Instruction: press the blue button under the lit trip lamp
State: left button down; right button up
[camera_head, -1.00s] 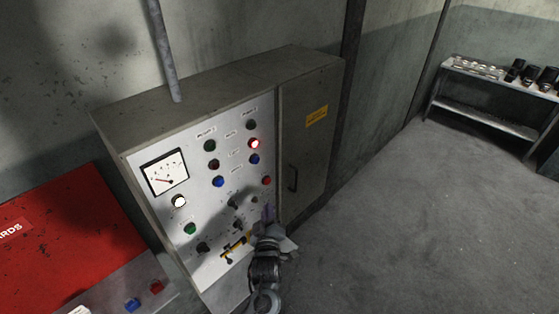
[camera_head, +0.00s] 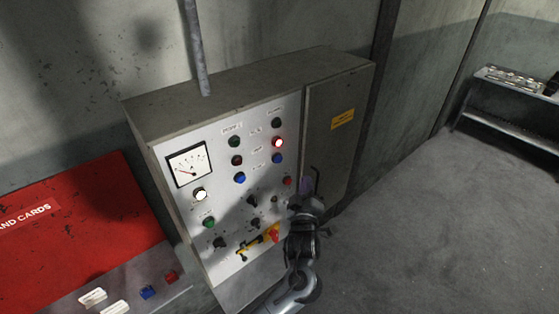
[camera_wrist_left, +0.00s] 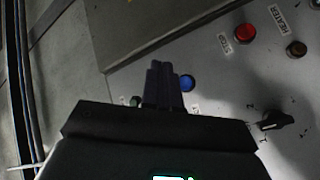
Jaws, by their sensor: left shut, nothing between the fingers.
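In the head view a light control panel (camera_head: 215,215) fills the cabinet's left part. In its right column a red trip lamp (camera_head: 278,142) glows, with a blue button (camera_head: 277,159) directly under it. In the left column a dark red lamp (camera_head: 237,160) is unlit above another blue button (camera_head: 240,178). My left gripper (camera_head: 306,185) is shut and empty, at the panel's right side, below and right of the lit lamp's button. In the left wrist view its fingertips (camera_wrist_left: 160,82) are beside a blue button (camera_wrist_left: 187,83); I cannot tell whether they touch. My right gripper is out of view.
A red button (camera_head: 287,181) is just left of my fingertips. Dark knobs (camera_head: 220,242) and a yellow part (camera_head: 252,247) sit lower on the panel. The grey cabinet door (camera_head: 338,150) is to the right. Open floor (camera_head: 430,220) lies beyond.

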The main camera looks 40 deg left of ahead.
aim_at(278, 159)
pick_arm(q)
jog(key=w+a+b, duration=0.1)
jog(key=a, duration=0.7)
jog(key=shift+a, duration=0.3)
jog(key=shift+a, duration=0.15)
dwell(1.9)
jog(key=shift+a, duration=0.3)
jog(key=shift+w+a+b, duration=0.1)
jog(key=shift+a+b, duration=0.25)
jog(key=shift+a, duration=0.1)
dwell(0.9)
jog(key=shift+d, duration=0.85)
